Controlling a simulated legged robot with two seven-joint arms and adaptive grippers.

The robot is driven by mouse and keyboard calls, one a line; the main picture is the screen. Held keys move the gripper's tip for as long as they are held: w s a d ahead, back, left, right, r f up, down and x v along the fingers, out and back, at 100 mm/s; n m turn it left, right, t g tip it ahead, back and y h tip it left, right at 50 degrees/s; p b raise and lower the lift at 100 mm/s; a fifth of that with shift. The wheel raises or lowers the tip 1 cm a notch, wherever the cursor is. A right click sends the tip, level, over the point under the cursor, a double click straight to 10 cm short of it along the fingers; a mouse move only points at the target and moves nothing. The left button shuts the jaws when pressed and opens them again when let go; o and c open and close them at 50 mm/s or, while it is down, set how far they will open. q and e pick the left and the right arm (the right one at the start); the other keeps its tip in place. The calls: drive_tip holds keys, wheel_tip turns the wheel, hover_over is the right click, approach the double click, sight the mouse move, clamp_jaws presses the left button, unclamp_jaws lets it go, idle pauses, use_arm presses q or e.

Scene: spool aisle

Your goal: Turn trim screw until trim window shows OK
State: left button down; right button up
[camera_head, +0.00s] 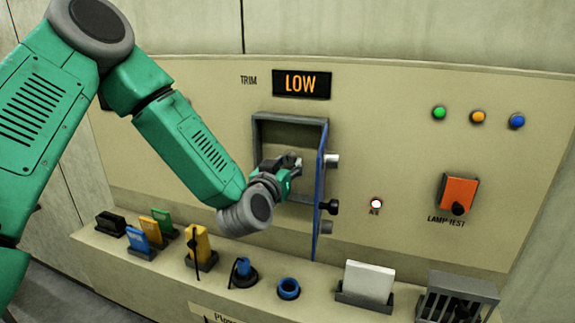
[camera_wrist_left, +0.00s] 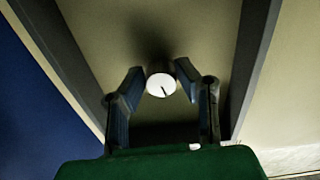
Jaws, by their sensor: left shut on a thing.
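The trim window (camera_head: 301,84) on the panel reads LOW in orange letters. Below it is a recess (camera_head: 262,124) with its blue-edged door (camera_head: 319,190) swung open to the right. My left gripper (camera_head: 291,162) reaches into this recess. In the left wrist view the white round trim screw (camera_wrist_left: 160,85), with a dark line on its face, sits between the fingertips of my left gripper (camera_wrist_left: 159,82). The gripper is shut on the screw. In the head view the screw is hidden by the gripper. My right gripper is not in view.
The open door stands close beside the gripper's right. A ledge holds a yellow block (camera_head: 201,244), blue ring (camera_head: 288,287), white card (camera_head: 368,278) and dark rack (camera_head: 455,297). An orange lamp test switch (camera_head: 458,193) and coloured lamps (camera_head: 478,116) are at right.

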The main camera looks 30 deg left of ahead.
use_arm(q)
drive_tip(key=shift+d+m, duration=0.1)
drive_tip(key=shift+m, duration=0.6)
drive_tip(key=m, duration=0.2)
drive_tip(key=shift+s+a+m+p, duration=0.1)
drive_tip(key=shift+a+m+p, duration=0.1)
drive_tip(key=shift+m+p, duration=0.1)
drive_tip(key=shift+m, duration=0.6)
drive_tip(key=c, duration=1.2)
unclamp_jaws()
drive_tip(key=shift+s, duration=0.15)
drive_tip(key=shift+s+r, duration=0.1)
drive_tip(key=shift+r, duration=0.05)
drive_tip(key=shift+d, duration=0.1)
